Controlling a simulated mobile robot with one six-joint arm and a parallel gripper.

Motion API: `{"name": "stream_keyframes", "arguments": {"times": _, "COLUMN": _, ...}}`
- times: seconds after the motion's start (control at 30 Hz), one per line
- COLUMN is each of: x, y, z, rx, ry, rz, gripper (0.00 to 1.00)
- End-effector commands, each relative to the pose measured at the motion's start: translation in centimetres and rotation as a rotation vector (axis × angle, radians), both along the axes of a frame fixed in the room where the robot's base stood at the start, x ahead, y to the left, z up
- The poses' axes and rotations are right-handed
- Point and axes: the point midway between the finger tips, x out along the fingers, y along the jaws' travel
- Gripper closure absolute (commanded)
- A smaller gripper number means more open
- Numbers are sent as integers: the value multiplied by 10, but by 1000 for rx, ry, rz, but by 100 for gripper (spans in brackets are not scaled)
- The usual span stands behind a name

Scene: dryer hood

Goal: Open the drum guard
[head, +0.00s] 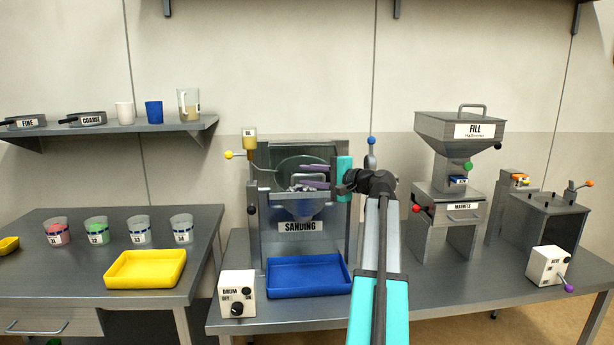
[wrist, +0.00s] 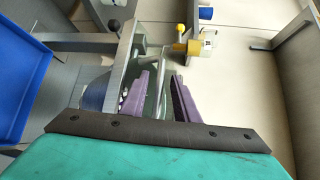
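The SANDING machine (head: 297,227) stands at the back of the right bench, with a round drum (head: 300,165) in its grey frame. What looks like the drum guard, a clear greenish panel (head: 272,152), is over the drum front; its edges are hard to tell. My gripper (head: 315,177) is in front of the drum, its purple fingers pointing left. In the wrist view, the fingers of my gripper (wrist: 160,95) are apart, with a pale bar (wrist: 162,75) showing between or behind them. I cannot tell whether it touches them. A black knob (wrist: 113,25) on the frame lies beyond the fingers.
An oil cup (head: 249,135) with a yellow knob (head: 229,154) is at the machine's upper left. A blue tray (head: 308,289) and the DRUM switch box (head: 237,294) sit in front. The FILL hopper (head: 460,135) stands to the right. My arm hides some bench.

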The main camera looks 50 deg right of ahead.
Motion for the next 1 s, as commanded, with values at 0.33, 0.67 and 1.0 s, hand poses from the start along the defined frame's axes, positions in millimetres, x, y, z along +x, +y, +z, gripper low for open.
{"name": "stream_keyframes", "arguments": {"times": 0.33, "x": 8, "y": 0, "z": -2, "rx": 0, "ry": 1, "rz": -1, "gripper": 72}}
{"name": "stream_keyframes", "arguments": {"times": 0.67, "x": 8, "y": 0, "z": -1, "rx": 1, "ry": 0, "rz": -1, "gripper": 100}}
{"name": "stream_keyframes", "arguments": {"times": 1.0, "x": 7, "y": 1, "z": 0, "rx": 3, "ry": 3, "rz": 0, "gripper": 100}}
